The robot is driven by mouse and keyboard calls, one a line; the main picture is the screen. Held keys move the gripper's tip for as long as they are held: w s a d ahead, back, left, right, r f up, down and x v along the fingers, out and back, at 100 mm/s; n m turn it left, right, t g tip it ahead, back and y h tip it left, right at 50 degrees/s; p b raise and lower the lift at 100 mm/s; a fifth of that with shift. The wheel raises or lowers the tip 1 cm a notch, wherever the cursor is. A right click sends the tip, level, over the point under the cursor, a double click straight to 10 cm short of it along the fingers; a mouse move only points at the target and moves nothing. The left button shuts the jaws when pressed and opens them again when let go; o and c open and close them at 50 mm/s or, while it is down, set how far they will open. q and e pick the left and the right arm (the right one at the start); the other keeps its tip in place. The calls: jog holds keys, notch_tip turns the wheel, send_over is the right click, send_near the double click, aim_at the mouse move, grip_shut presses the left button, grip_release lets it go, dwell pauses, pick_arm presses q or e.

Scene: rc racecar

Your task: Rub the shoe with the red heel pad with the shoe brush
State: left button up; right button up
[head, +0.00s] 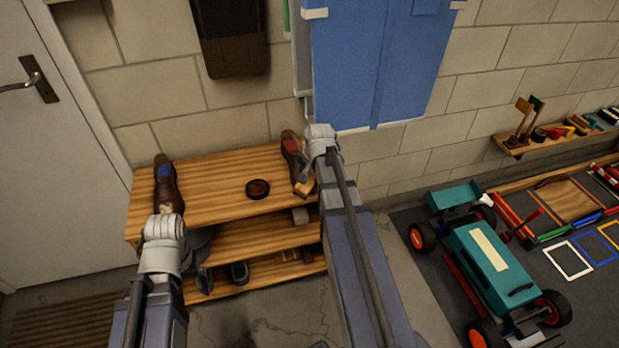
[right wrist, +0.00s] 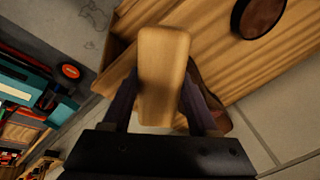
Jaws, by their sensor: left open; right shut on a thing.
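The brown shoe with the red heel pad (head: 291,147) lies on the rack's top board, near its right end. My right gripper (head: 307,184) is shut on the shoe brush (head: 302,187), right by this shoe. In the right wrist view the brush (right wrist: 163,70) shows as a pale wooden block between the fingers. Part of the brown shoe (right wrist: 215,105) shows behind it; I cannot tell whether the bristles touch it. Another brown shoe with a blue heel pad (head: 165,172) lies at the left end. My left gripper (head: 168,212) is open near its lower end, fingers mostly hidden.
A round dark tin (head: 257,189) sits on the top board (head: 215,175) between the shoes; it also shows in the right wrist view (right wrist: 258,14). Lower shelves hold more footwear (head: 239,271). A teal toy car (head: 490,265) stands on the floor to the right.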

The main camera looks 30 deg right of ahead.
jog(key=shift+p+v, duration=2.3)
jog(key=shift+v, duration=0.4)
jog(key=p+v, duration=0.3)
jog(key=shift+w, duration=0.1)
